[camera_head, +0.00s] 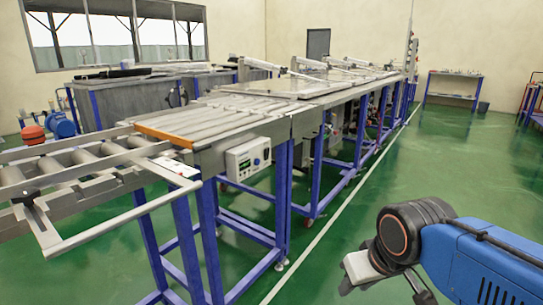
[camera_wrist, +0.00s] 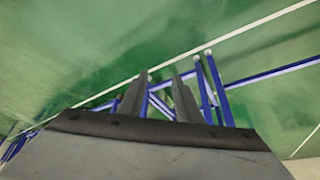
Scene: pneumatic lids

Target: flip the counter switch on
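The counter (camera_head: 248,158) is a small white box with a display and small controls on its face. It is mounted on the near side of the conveyor line, left of centre in the head view. Its switch is too small to make out clearly. My gripper (camera_wrist: 160,75) shows in the wrist view with two dark fingers apart and nothing between them. It points down toward the green floor and blue frame legs. In the head view my arm's end is at the lower right, well apart from the counter. The counter does not show in the wrist view.
The conveyor line (camera_head: 195,121) on blue legs (camera_head: 283,200) runs from the near left to the back. A roller section (camera_head: 90,165) juts out at the left. The green floor (camera_head: 455,155) right of the white line is clear. A shelf table (camera_head: 452,94) stands far back.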

